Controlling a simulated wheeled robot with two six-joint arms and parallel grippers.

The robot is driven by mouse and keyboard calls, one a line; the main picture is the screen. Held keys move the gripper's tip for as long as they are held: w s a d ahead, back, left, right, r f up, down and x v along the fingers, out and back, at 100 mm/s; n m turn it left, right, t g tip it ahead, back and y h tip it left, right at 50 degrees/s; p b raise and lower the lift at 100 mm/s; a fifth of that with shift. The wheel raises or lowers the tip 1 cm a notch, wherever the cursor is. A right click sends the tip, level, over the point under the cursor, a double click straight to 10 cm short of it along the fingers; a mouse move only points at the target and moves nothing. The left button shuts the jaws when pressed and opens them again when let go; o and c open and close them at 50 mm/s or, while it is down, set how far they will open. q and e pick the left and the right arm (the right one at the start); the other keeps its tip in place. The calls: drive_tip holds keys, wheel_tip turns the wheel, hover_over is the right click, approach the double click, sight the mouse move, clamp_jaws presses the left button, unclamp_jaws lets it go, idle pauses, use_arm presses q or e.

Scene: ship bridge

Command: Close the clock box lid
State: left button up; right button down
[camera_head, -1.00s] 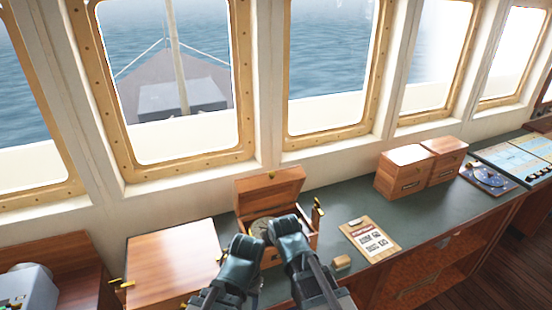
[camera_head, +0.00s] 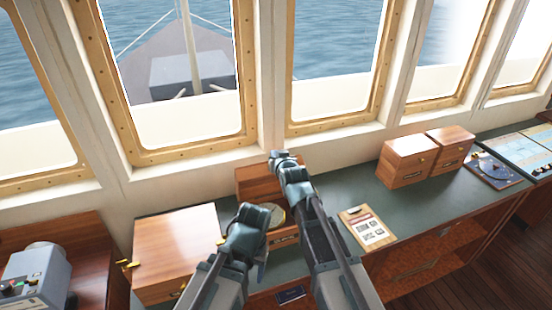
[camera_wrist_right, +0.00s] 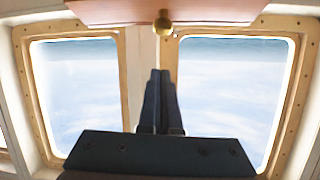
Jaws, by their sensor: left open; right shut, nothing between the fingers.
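The wooden clock box (camera_head: 283,236) stands on the green counter, its lid (camera_head: 252,181) raised at the back. The pale round clock face (camera_head: 276,215) shows partly between my arms. My right gripper (camera_head: 282,157) is at the top edge of the raised lid, shut and empty. In the right wrist view its closed fingers (camera_wrist_right: 160,76) point toward the lid's edge (camera_wrist_right: 205,11) and brass knob (camera_wrist_right: 162,24), with a gap seen between fingertips and knob. My left gripper (camera_head: 253,232) is lower, at the box's front left; it is open, its fingertips hard to make out.
A larger wooden box (camera_head: 175,245) stands close on the left. A clipboard (camera_head: 367,228) lies to the right, with two closed wooden boxes (camera_head: 407,161) (camera_head: 449,149) farther right. The window wall rises behind the lid. Counter between clipboard and boxes is clear.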

drive_tip(key=b+x, duration=0.2)
drive_tip(key=x, duration=0.5)
drive_tip(key=shift+w+f, duration=0.15)
drive_tip(key=shift+w, duration=0.05)
drive_tip(key=shift+a+f+b, duration=0.1)
drive_tip(key=shift+f+b, duration=0.25)
drive_tip(key=shift+b, duration=0.15)
drive_tip(key=s, duration=0.1)
drive_tip(key=s+f+b, duration=0.1)
drive_tip(key=shift+s+d+f, duration=0.1)
drive_tip(key=shift+s+d, duration=0.1)
drive_tip(key=shift+s, duration=0.45)
drive_tip(key=shift+w, duration=0.1)
